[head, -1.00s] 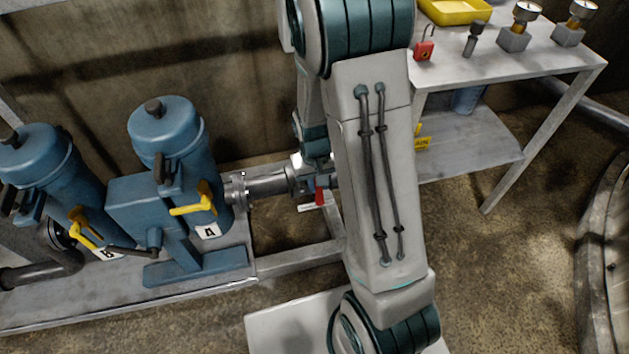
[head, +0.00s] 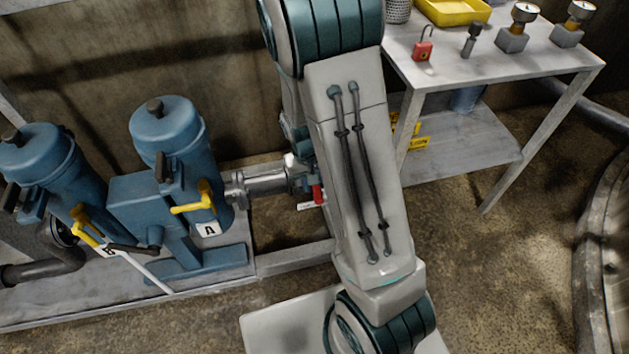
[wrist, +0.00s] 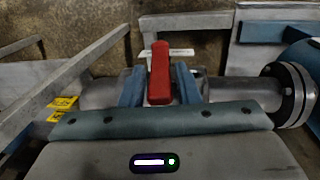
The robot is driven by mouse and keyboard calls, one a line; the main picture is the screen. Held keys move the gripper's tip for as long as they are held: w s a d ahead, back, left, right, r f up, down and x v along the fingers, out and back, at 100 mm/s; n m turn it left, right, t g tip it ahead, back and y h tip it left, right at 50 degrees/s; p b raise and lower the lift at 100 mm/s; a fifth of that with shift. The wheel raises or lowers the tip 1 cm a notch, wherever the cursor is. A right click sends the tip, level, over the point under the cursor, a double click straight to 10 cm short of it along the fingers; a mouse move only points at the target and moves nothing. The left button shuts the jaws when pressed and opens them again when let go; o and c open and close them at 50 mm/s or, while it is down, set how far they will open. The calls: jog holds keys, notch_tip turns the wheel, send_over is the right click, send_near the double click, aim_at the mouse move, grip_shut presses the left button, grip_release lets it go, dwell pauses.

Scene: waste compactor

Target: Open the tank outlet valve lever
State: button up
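The red valve lever (head: 317,195) shows in the head view just right of the end of the grey outlet pipe (head: 265,183), partly behind my arm. In the wrist view the red lever (wrist: 160,75) stands upright at the middle, over a horizontal pipe (wrist: 242,92). My gripper (wrist: 160,86) has its two blue fingers on either side of the lever, with narrow gaps visible. It looks open around the lever, and contact cannot be told. In the head view the fingers are mostly hidden behind my arm.
Blue filter tanks with yellow handles (head: 195,200) stand left on a metal skid (head: 215,283). A workbench (head: 490,62) at right holds a red padlock (head: 423,49), a yellow tray (head: 455,11) and gauges. Frame bars (wrist: 50,76) run left of the lever in the wrist view.

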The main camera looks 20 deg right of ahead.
notch_tip(320, 180, up, 13)
jog(key=a+p, duration=0.1)
jog(key=p, duration=0.1)
jog(key=shift+a+p, duration=0.3)
jog(key=shift+a, duration=0.05)
